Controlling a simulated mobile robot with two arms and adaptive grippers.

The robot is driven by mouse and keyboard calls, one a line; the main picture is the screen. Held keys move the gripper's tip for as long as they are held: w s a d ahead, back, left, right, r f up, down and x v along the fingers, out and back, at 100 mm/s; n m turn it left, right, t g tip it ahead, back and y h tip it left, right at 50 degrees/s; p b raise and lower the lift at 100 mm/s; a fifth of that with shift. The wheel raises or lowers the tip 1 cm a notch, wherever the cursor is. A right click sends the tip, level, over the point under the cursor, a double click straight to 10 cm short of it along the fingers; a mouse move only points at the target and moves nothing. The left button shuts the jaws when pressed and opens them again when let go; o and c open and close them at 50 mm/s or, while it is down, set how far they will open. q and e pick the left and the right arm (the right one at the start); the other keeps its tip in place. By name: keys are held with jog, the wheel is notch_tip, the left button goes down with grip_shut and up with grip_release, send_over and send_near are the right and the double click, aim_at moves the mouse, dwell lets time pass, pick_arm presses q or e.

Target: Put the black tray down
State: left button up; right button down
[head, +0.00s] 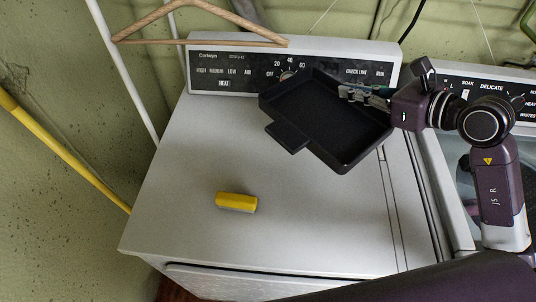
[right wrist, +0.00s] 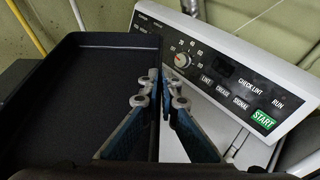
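The black tray (head: 322,115) is a shallow rectangular pan with a tab at its near-left side. It is empty and appears held above the back right part of the white dryer's top (head: 190,165), tilted in the picture. My right gripper (head: 352,93) is at the tray's far right edge. In the right wrist view its fingers (right wrist: 161,98) straddle the tray's side wall, one inside and one outside, and the tray (right wrist: 90,95) fills the left side. The gap under the tray is hard to judge. My left gripper is not in view.
A yellow block (head: 236,202) lies on the dryer top, left of and nearer than the tray. The control panel (head: 225,72) rises behind, with a wooden hanger (head: 160,17) above it. A washer (head: 456,150) stands at right. The dryer top's left and front are mostly clear.

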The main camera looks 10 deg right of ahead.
jog(key=shift+w+r, duration=0.1)
jog(key=shift+w, duration=0.05)
jog(key=shift+a+f, duration=0.1)
jog(key=shift+f, duration=0.25)
notch_tip(320, 180, down, 15)
jog(key=shift+r+p, duration=0.2)
jog(key=shift+p, duration=0.8)
notch_tip(320, 180, down, 5)
jog(key=shift+r, duration=0.2)
jog(key=shift+f, duration=0.2)
jog(key=c, duration=2.6)
grip_release()
jog(key=shift+c, duration=0.2)
jog(key=o, duration=0.5)
